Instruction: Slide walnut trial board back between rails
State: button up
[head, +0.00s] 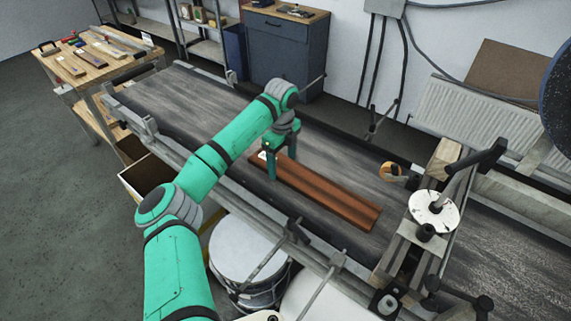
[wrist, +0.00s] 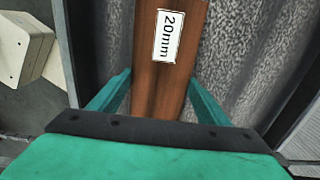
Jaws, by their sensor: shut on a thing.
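The walnut trial board (head: 320,192) is a long reddish-brown plank lying flat on the grey conveyor belt (head: 215,108). My gripper (head: 281,160) is over its left end, fingers pointing down. In the wrist view the board (wrist: 160,85) runs between my two fingers (wrist: 160,92), and my gripper is shut on it across its width. A white label (wrist: 167,36) reading "20mm" is on its top face. The near metal side rail (head: 316,258) runs along the belt's front edge. The board's right end is free, short of the machine across the belt.
A clamp-like machine with a white disc (head: 433,210) spans the belt at right. An orange tape roll (head: 392,172) sits near it. A drum (head: 245,255) stands below the near edge. A wooden bench (head: 95,65) with sample boards is at far left. The belt left of my gripper is bare.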

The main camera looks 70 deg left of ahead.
jog(key=shift+s+a, duration=0.55)
jog(key=shift+a, duration=0.35)
jog(key=shift+s+a, duration=0.55)
jog(key=shift+a, duration=0.4)
jog(key=shift+s+a, duration=0.55)
jog(key=shift+a, duration=0.35)
jog(key=o, duration=1.3)
jog(key=shift+c, duration=0.2)
jog(key=shift+s, duration=0.1)
jog(key=shift+r, duration=0.5)
notch_tip(320, 180, up, 10)
